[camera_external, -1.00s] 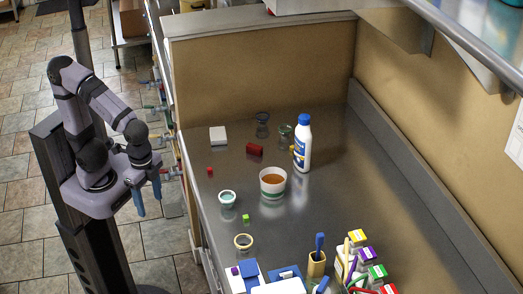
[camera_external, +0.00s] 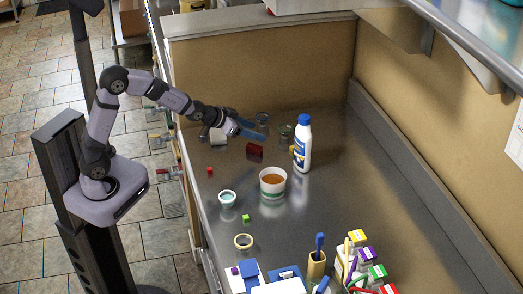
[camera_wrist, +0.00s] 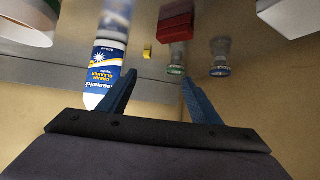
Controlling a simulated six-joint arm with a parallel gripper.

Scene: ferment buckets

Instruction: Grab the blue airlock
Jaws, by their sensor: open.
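The blue airlock (camera_wrist: 220,58) is a small clear vessel with a blue-ringed end, right of centre in the wrist view. In the external view it appears to be the clear vessel (camera_external: 262,119) at the back, just beyond my fingers. A similar airlock with a green ring (camera_wrist: 177,58) is beside it, also in the external view (camera_external: 286,131). My gripper (camera_external: 256,129) is open and empty, reaching over the counter from the left. In the wrist view its blue fingers (camera_wrist: 159,77) are apart, with the green-ringed airlock beyond the right fingertip and the blue one farther right.
A white blue-capped bottle (camera_external: 302,143) stands right of the airlocks, with a small yellow block (camera_wrist: 147,51) nearby. A red block (camera_external: 254,150) lies close to my fingers. A white box (camera_wrist: 290,18) is beside my wrist, and a bucket of amber liquid (camera_external: 273,194) stands nearer the front.

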